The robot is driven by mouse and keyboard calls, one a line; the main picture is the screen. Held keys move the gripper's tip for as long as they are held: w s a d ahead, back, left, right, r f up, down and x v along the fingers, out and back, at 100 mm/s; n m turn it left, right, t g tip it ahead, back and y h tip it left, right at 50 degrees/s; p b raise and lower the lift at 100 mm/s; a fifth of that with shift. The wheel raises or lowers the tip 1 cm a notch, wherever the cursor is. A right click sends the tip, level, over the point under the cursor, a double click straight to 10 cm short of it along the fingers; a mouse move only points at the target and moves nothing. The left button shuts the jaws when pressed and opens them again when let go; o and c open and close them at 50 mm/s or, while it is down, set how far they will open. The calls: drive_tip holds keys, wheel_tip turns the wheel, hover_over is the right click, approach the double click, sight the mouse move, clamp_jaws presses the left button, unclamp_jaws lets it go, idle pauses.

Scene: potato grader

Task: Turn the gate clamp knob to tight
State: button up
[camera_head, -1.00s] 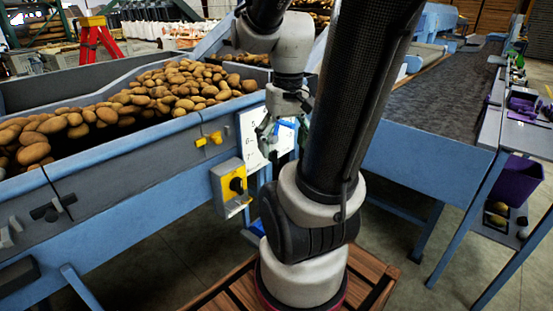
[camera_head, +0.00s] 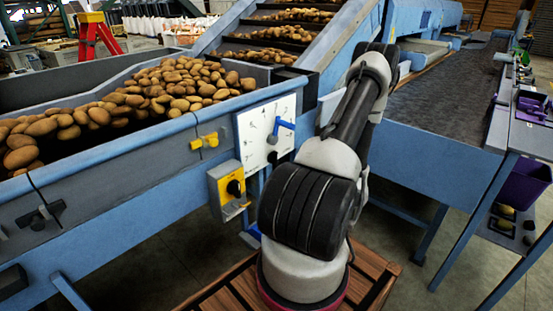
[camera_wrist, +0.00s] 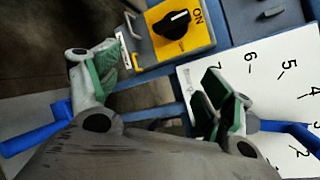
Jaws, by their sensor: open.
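How tight the knob is cannot be told. In the wrist view, my gripper (camera_wrist: 155,92) is open, with green-padded fingers spread apart and nothing seen between them. The numbered panel (camera_wrist: 275,75) is at the right there, partly behind a finger. The knob does not show in that view.
A yellow switch box (camera_head: 226,190) with a black dial hangs left of the panel; it also shows in the wrist view (camera_wrist: 180,30), marked ON. A yellow handle (camera_head: 205,142) juts out nearby. Potatoes fill the hopper (camera_head: 85,150). A dark conveyor (camera_head: 440,95) lies at right.

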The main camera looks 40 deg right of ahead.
sight(278, 160)
drive_tip(key=w+d+n+t+h, duration=0.1)
drive_tip(key=w+d+h, duration=0.1)
drive_tip(key=w+d, duration=0.1)
drive_tip(key=w+d+n+t+h, duration=0.1)
drive_tip(key=w+d+t+h, duration=0.1)
drive_tip(key=d, duration=0.3)
drive_tip(key=w+d+t+h, duration=0.2)
drive_tip(key=w+d+h, duration=0.1)
drive_tip(key=d, duration=0.1)
drive_tip(key=shift+w+d+r+n, duration=0.15)
drive_tip(key=shift+w+r+n, duration=0.15)
drive_tip(key=shift+r+n, duration=0.1)
drive_tip(key=w, duration=0.7)
drive_tip(key=shift+a, duration=0.3)
drive_tip(key=c, duration=1)
